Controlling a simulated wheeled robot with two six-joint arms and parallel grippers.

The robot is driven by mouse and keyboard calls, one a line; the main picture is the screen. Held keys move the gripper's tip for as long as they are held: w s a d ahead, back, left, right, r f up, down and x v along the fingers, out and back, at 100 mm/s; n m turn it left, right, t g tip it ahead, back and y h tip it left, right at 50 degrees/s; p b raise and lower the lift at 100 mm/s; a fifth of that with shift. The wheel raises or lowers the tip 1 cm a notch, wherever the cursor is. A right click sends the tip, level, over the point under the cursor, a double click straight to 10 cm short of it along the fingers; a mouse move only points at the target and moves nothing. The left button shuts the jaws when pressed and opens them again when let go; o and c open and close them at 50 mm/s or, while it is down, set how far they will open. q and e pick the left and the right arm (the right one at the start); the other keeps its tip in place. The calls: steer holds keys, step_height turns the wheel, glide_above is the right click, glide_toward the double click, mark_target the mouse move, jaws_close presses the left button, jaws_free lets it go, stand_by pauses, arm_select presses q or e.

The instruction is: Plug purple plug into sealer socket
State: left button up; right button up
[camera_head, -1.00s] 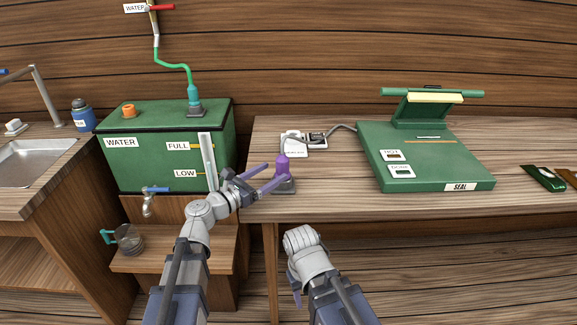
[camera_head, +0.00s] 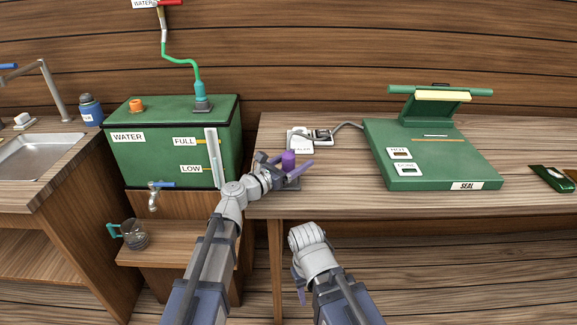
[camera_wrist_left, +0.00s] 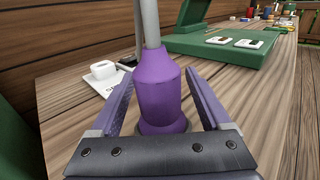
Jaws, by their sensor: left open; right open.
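The purple plug (camera_head: 288,158) stands upright on a dark base (camera_head: 291,185) near the table's left front edge. In the left wrist view the plug (camera_wrist_left: 160,92) has a grey stem rising from its top. My left gripper (camera_head: 286,164) is open, with one finger on each side of the plug and visible gaps between. The white sealer socket (camera_head: 299,136) lies behind the plug, with a label in front; it also shows in the left wrist view (camera_wrist_left: 103,69). The green sealer (camera_head: 440,155) stands to the right, joined by a grey cable. My right gripper (camera_head: 300,294) is low, in front of the table, mostly hidden by its wrist.
A green water tank (camera_head: 165,160) stands just left of my left arm. A glass jug (camera_head: 134,236) sits on the low shelf. A green packet (camera_head: 549,178) lies at the far right. The table (camera_head: 340,195) is bare between the plug and sealer.

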arm_select(q)
jaws_close()
stand_by(0.6)
